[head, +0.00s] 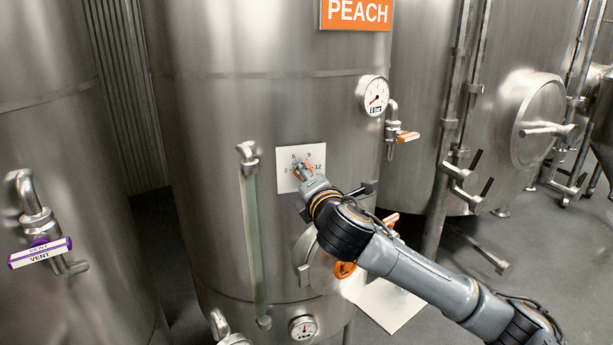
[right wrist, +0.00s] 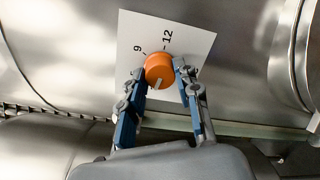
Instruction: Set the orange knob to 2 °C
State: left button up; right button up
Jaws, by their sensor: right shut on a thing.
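The orange knob (right wrist: 159,67) sits on a white dial plate (right wrist: 196,45) on the PEACH tank. In the head view the dial plate (head: 283,182) reads 2 at left, 5 and 9 above, and 12 at right. My right gripper (right wrist: 159,76) has its fingers on both sides of the knob, shut on it. In the right wrist view, 9 and 12 show above the knob; 2 and 5 are hidden. A pale mark on the knob points down there, away from 12. In the head view my right gripper (head: 305,176) covers much of the knob. My left gripper is out of view.
A glass sight tube (head: 255,240) stands left of the dial. A pressure gauge (head: 374,96) and an orange-handled valve (head: 405,136) are up to the right. A round hatch with an orange handwheel (head: 344,269) lies below my right arm.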

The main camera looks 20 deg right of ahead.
jog(key=shift+f+n, duration=0.1)
jog(key=shift+n, duration=0.6)
grip_shut()
grip_release()
jog(key=o, duration=1.1)
jog(key=shift+o, duration=0.2)
jog(key=shift+s, duration=0.1)
jog(key=s, duration=1.1)
jog(key=shift+s+a+r, duration=0.2)
jog(key=shift+s+a, duration=0.1)
jog(key=shift+s, duration=0.1)
